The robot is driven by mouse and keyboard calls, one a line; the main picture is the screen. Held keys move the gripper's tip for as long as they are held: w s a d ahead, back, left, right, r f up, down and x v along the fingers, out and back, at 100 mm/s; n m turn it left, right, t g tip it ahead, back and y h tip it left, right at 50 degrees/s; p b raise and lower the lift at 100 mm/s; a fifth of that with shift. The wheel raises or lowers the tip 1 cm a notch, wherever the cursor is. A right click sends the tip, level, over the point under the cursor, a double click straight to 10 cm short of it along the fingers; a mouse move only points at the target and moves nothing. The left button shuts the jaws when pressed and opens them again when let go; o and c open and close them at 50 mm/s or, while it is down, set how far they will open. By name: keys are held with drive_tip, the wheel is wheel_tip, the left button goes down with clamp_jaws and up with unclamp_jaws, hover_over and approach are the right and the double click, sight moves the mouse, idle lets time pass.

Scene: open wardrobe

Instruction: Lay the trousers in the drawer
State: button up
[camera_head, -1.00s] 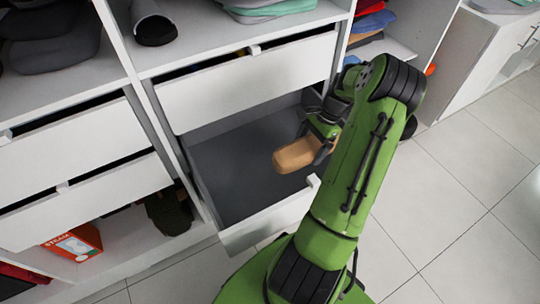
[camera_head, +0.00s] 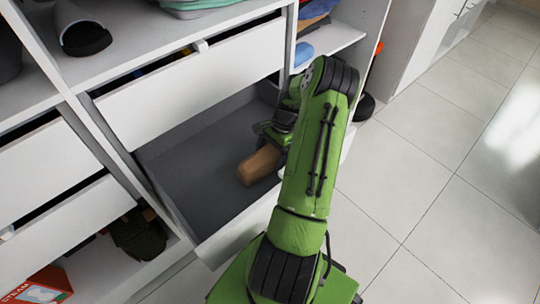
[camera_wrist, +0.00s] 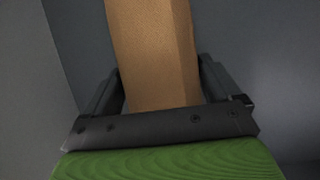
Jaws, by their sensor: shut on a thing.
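The tan folded trousers (camera_head: 259,165) are inside the open drawer (camera_head: 175,160), toward its right side. My gripper (camera_head: 277,143) is shut on them and reaches into the drawer from the right. In the wrist view the trousers (camera_wrist: 152,50) stand out between the two fingers of my gripper (camera_wrist: 160,90), with the drawer's grey inside behind. Whether the trousers touch the drawer floor is hard to tell. My arm hides the drawer's right front part.
A white drawer (camera_head: 190,95) above is slightly open and overhangs the back of the open one. Dark clothes (camera_head: 140,235) and an orange-red box (camera_head: 40,288) are on the low shelf at left. The tiled floor (camera_head: 430,190) at right is clear.

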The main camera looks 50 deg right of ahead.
drive_tip(key=shift+f, duration=0.15)
drive_tip(key=o, duration=0.9)
drive_tip(key=p+v, duration=0.4)
drive_tip(key=v, duration=0.8)
drive_tip(key=shift+d+r, duration=0.1)
drive_tip(key=shift+r, duration=0.1)
drive_tip(key=w+a+r+n+h, duration=0.2)
drive_tip(key=a+r+n, duration=0.3)
drive_tip(key=a+r, duration=0.45)
drive_tip(key=w+a+r+n+h, duration=0.3)
drive_tip(key=a+r+n, duration=0.4)
drive_tip(key=a, duration=0.4)
drive_tip(key=s+a+r+n+t, duration=0.1)
drive_tip(key=s+a+n, duration=0.2)
drive_tip(key=s+a, duration=0.1)
drive_tip(key=s+a+r+n+t, duration=0.2)
drive_tip(key=s+a, duration=0.2)
drive_tip(key=a, duration=0.1)
drive_tip(key=s+a+r+n+t, duration=0.1)
drive_tip(key=s+a+r+n, duration=0.1)
drive_tip(key=s+a+n, duration=0.1)
drive_tip(key=shift+s+a+n+t+y, duration=0.2)
drive_tip(key=shift+s+a, duration=0.25)
drive_tip(key=shift+a, duration=0.2)
drive_tip(key=shift+s+a+n+t+y, duration=0.1)
drive_tip(key=shift+s+a+y, duration=0.1)
drive_tip(key=shift+s+a, duration=0.4)
drive_tip(key=shift+a, duration=0.1)
